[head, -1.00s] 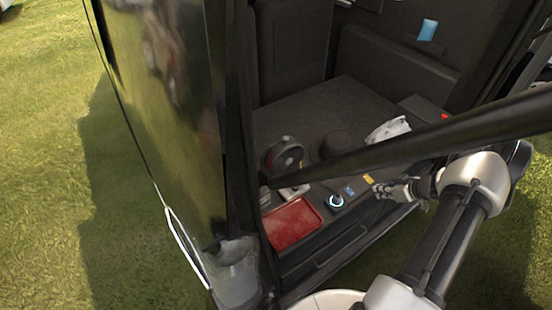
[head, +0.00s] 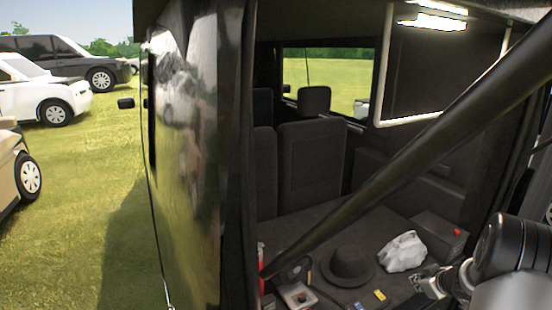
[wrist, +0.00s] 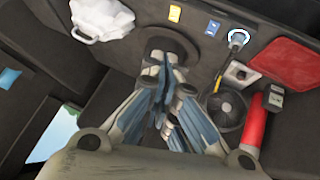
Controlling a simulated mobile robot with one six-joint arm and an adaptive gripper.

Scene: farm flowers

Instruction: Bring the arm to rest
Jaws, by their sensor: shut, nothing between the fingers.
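My gripper (head: 428,285) is at the lower right of the head view, just inside the vehicle's open rear and near a white crumpled bag (head: 402,252). In the wrist view my gripper (wrist: 166,75) has its fingers together with nothing between them. A black hat (head: 349,266) lies on the cargo floor to its left in the head view. In the wrist view the fingers partly cover the hat (wrist: 172,42). My arm comes in from the right edge of the head view.
A black strut (head: 400,165) slants across the opening. A box with a red button (head: 438,236) stands behind the bag. A red cylinder (wrist: 252,124), red tray (wrist: 288,65) and blue-ringed knob (wrist: 238,38) show in the wrist view. Open grass (head: 90,190) with parked cars lies left.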

